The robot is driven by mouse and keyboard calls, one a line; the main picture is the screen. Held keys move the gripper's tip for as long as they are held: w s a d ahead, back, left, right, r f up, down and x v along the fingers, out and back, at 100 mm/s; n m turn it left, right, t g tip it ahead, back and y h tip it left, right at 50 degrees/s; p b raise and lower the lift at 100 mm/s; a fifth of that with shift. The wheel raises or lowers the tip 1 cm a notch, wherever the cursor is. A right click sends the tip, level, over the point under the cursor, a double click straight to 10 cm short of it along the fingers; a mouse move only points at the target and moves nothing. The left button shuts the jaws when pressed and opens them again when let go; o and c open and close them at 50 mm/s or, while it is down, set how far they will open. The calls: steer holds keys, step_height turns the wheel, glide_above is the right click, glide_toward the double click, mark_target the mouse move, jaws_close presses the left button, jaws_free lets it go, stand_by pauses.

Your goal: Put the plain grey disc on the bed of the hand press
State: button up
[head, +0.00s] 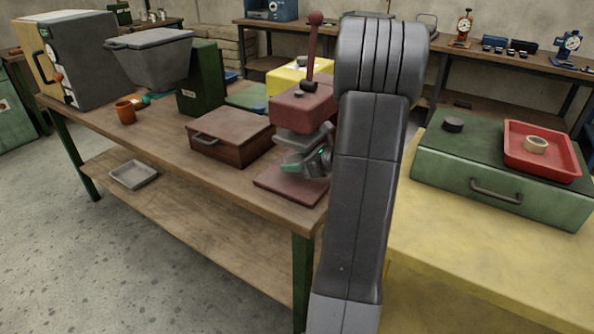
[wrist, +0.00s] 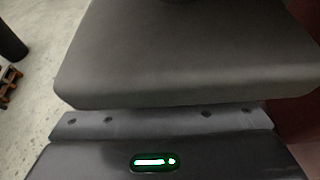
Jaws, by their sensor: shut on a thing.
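The maroon hand press (head: 303,105) stands at the right end of the wooden bench, with its lever and ball knob raised. Its flat bed (head: 284,187) is low at the front. My gripper (head: 290,160) is in the press's opening, above the bed, partly behind my arm. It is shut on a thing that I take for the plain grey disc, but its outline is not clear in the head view. In the wrist view a broad grey surface fills the middle above a green light, and the held thing cannot be made out clearly.
A brown case (head: 230,137) lies left of the press. At right, a green case (head: 500,180) on a yellow table bears a dark disc (head: 453,124) and a red tray (head: 560,169) with a pale ring-shaped thing (head: 536,144). My upright arm hides the press's right side.

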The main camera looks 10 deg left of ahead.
mark_target(297, 177)
steer(key=shift+d+f, duration=0.1)
steer(key=shift+f, duration=1.4)
steer(key=shift+f, duration=0.15)
steer(key=o, duration=1.1)
steer(key=shift+r, duration=0.2)
steer(key=v, duration=1.2)
steer(key=shift+p, duration=0.4)
